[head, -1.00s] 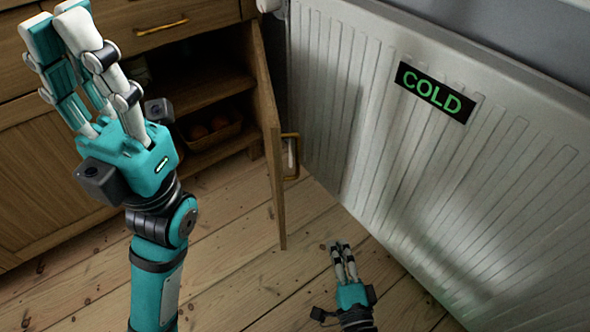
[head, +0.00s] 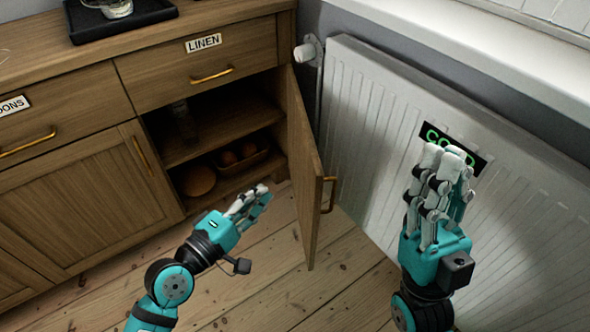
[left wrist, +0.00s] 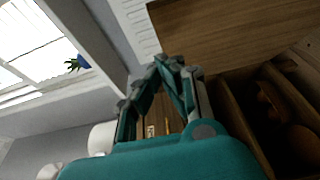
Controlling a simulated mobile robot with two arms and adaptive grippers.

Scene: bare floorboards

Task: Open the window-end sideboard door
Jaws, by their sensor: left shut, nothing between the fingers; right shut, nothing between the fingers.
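The window-end sideboard door (head: 305,160) stands swung open beside the radiator, with its brass handle (head: 329,195) on the side facing the radiator. The open compartment (head: 215,125) shows a shelf, with a basket of round things and a round brown object low down. My left gripper (head: 257,193) is shut and empty, in front of the compartment and left of the door, apart from the door. My right gripper (head: 446,155) is shut and empty, raised in front of the radiator, right of the door. In the left wrist view my left gripper's fingers (left wrist: 170,70) are closed together.
A white radiator (head: 375,130) with a dark sign, partly covered by my right gripper, stands right of the door. A drawer labelled LINEN (head: 203,44) is above the compartment. A closed door (head: 85,205) is at left. A black tray (head: 140,18) holds a glass.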

